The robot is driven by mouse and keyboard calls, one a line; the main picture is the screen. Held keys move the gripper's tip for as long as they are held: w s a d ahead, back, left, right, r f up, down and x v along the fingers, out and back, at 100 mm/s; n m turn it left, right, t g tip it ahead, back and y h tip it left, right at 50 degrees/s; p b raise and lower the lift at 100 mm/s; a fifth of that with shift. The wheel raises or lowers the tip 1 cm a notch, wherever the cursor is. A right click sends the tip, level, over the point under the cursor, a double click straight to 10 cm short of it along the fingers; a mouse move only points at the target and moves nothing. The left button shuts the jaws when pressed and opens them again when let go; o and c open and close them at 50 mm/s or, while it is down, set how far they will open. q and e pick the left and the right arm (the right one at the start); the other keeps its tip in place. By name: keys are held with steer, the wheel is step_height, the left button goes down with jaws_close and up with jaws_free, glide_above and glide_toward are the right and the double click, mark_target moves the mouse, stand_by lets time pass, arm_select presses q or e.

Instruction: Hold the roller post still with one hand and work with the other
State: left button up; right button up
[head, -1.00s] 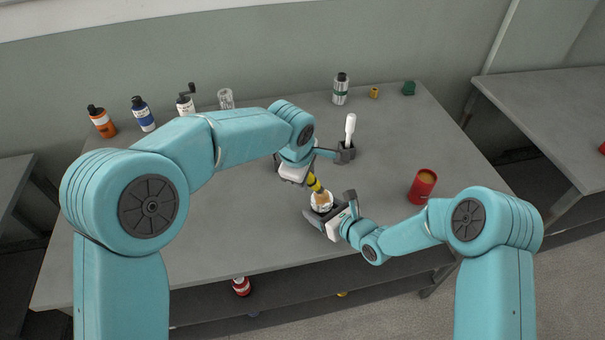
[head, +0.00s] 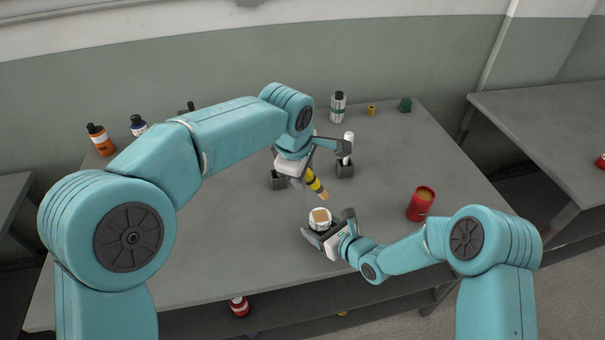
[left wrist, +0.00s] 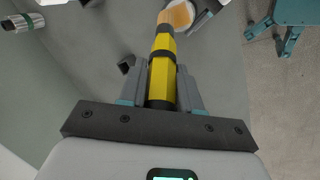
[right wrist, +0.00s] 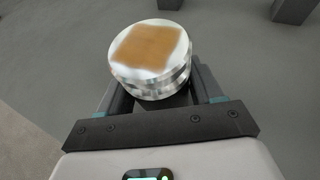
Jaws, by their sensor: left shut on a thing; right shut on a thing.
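The roller post (head: 320,222) is a short silver-white cylinder with a brown square patch on its flat top. My right gripper (head: 331,229) is shut around it near the front of the table. The right wrist view shows the post (right wrist: 150,85) upright between the fingers, with the brown patch facing up. My left gripper (head: 308,176) is shut on a yellow and black tool (head: 315,183) with a tan tip. The tool slants down toward the post, and its tip appears a little apart from the post's top. In the left wrist view the tool (left wrist: 162,72) sits between the fingers.
A red tin (head: 420,205) with an amber top stands to the right. A dark holder (head: 345,171) with a white-handled tool and another dark block (head: 278,182) stand behind. Bottles (head: 100,140), a silver-green container (head: 338,108) and small items line the back. The table's right is mostly clear.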

steer(key=o, duration=1.2)
steer(key=v, duration=1.2)
steer(key=shift+f, duration=0.1)
